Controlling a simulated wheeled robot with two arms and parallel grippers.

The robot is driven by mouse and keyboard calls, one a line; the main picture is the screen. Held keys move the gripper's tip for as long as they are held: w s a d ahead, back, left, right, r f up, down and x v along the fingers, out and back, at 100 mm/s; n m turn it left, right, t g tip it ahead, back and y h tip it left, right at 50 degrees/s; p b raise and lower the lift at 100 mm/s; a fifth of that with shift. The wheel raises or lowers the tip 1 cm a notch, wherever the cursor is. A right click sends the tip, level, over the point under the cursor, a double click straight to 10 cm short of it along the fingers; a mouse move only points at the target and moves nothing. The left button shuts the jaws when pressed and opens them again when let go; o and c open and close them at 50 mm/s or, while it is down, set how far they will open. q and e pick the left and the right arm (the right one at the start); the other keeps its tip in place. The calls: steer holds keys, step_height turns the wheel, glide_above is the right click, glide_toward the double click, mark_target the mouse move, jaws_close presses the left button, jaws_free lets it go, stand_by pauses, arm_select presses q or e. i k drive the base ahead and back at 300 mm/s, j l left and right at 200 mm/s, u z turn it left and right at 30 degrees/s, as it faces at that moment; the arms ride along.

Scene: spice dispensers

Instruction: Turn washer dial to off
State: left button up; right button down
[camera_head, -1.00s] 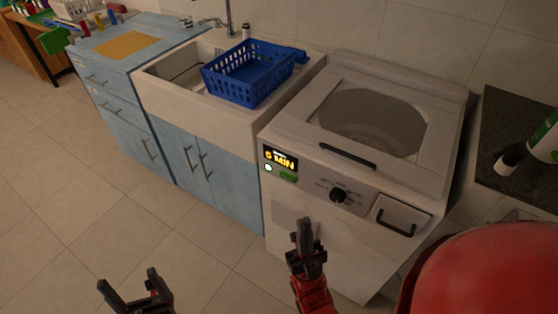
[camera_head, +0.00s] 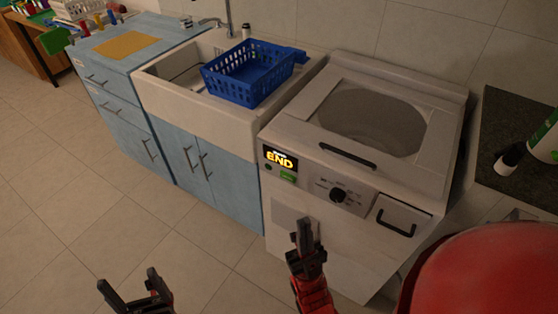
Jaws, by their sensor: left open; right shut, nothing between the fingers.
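The white top-loading washer (camera_head: 348,254) stands right of the sink. Its round black dial (camera_head: 337,195) sits on the grey front panel, with small markings around it too small to read. The washer's display (camera_head: 281,160) reads "END" in yellow, with a green button (camera_head: 288,176) below it. My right gripper (camera_head: 304,224) is shut and empty, in front of the washer, below and left of the dial and apart from it in the picture. My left gripper (camera_head: 128,281) is open and empty, low over the floor at the left.
A blue basket (camera_head: 243,86) sits on the white sink (camera_head: 202,112). Light blue cabinets (camera_head: 122,112) stand left of it. A dark counter (camera_head: 500,125) with a green and white bottle (camera_head: 543,140) is at the right. The tiled floor in front is clear.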

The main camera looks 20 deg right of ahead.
mark_target(337, 194)
steer(key=z, duration=1.1)
steer(key=i+j+z, duration=0.1)
steer(key=j+z, duration=0.2)
steer(key=j, duration=0.2)
steer(key=j+z, duration=0.35)
steer(key=i+j, duration=0.05)
steer(key=j, duration=0.1)
